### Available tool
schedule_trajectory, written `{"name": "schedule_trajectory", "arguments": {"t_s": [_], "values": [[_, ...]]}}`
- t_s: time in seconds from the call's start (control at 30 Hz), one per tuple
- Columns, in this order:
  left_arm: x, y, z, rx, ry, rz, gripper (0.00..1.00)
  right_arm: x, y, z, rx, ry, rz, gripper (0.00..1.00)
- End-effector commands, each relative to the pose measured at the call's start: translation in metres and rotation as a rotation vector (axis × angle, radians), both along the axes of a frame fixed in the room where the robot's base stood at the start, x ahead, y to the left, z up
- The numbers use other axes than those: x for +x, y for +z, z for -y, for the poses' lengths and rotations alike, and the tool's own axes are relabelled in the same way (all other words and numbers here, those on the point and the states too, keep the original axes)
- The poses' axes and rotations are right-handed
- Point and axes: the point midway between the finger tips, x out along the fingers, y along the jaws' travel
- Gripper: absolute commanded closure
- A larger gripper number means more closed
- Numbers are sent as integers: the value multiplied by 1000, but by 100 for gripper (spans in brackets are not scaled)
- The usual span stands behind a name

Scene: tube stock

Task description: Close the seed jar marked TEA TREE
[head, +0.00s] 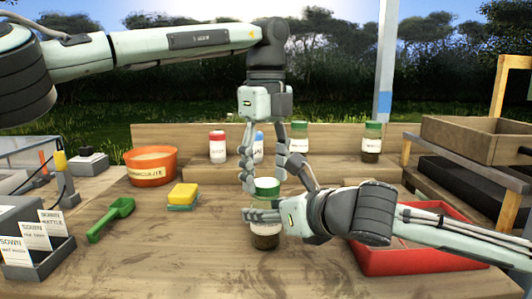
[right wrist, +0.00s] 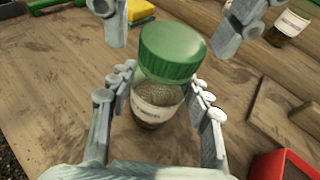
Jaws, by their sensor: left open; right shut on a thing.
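A clear glass jar with dark contents and a white label (head: 265,238) stands upright on the wooden bench; its label is too small to read. A green lid (head: 266,185) is at its mouth; I cannot tell whether it is seated or screwed down. My right gripper (head: 264,215) is shut on the jar's body from the right. In the right wrist view its fingers flank the jar (right wrist: 158,108) below the green lid (right wrist: 173,52). My left gripper (head: 264,178) points down from above, open, with its fingers on either side of the lid and apart from it.
Behind stand a red-lidded jar (head: 217,148), a blue one (head: 258,150) and two green-lidded jars (head: 299,138) (head: 371,143). An orange pot (head: 151,168), yellow sponge (head: 183,194) and green scoop (head: 112,219) lie left. A red tray (head: 400,263) is right. Bench front is clear.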

Motion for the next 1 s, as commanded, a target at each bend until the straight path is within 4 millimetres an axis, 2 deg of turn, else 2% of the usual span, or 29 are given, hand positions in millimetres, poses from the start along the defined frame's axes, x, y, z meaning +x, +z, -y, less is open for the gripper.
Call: {"name": "schedule_trajectory", "arguments": {"t_s": [0.13,0.4,0.8,0.93,1.0], "values": [[0,-7,0,0,0,0,40,0,1,0,1,0,1,100],[0,-8,0,0,0,0,41,0,0,0,1,0,1,100],[0,-7,0,0,0,0,91,0,0,0,1,0,1,100],[0,-8,0,0,-36,0,92,0,0,0,1,0,1,100],[0,-8,0,-1,-123,-2,93,0,0,0,1,0,1,100]]}}
